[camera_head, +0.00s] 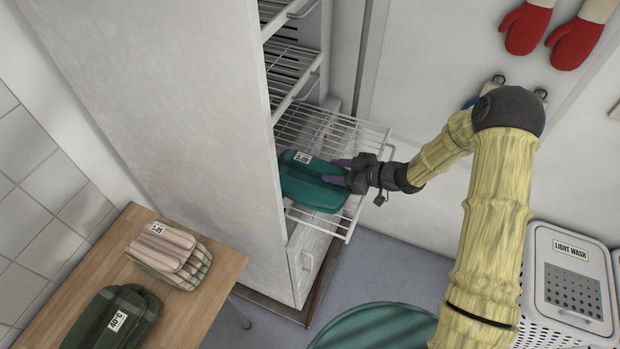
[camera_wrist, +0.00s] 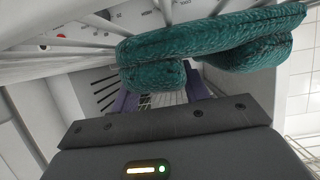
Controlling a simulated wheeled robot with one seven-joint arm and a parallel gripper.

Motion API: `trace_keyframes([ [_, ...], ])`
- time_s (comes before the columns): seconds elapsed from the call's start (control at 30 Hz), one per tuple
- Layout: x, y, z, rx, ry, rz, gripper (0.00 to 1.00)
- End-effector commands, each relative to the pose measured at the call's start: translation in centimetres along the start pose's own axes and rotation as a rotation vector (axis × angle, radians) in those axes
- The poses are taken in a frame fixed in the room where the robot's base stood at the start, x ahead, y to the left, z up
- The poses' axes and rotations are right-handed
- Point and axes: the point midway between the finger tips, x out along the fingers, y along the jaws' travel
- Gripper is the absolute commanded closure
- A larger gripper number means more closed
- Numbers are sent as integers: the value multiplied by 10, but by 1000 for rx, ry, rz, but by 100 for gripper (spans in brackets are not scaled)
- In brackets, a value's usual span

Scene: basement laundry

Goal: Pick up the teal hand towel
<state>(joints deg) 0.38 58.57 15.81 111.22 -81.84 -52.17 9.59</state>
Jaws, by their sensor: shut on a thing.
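The teal hand towel (camera_head: 313,183) is folded, with a white label on top. In the head view it is at a pulled-out white wire shelf (camera_head: 338,131) of a tall white cabinet. My gripper (camera_head: 345,172) reaches in from the right and is shut on the towel's right end. In the wrist view the towel (camera_wrist: 215,45) spans the top, just beyond the gripper (camera_wrist: 160,102). I cannot tell whether the towel is clear of the wires. Its left end is partly hidden by the cabinet's side panel.
The cabinet's side panel (camera_head: 190,130) stands close to the left of the towel. More wire shelves (camera_head: 300,90) are above. A wooden table (camera_head: 205,280) holds a striped towel stack (camera_head: 168,252) and a dark green folded towel (camera_head: 112,318). A white laundry basket (camera_head: 570,280) stands at right.

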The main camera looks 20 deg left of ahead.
Motion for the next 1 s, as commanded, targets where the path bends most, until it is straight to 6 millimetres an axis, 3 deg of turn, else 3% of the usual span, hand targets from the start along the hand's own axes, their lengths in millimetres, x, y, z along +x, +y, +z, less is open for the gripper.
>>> trace_keyframes([
  [0.37, -5, 1, -12, -3, 1, 1, 83],
  [0.8, -30, -1, -79, -7, 1, -2, 83],
  [1.0, -38, 0, -92, -1, 1, 0, 83],
])
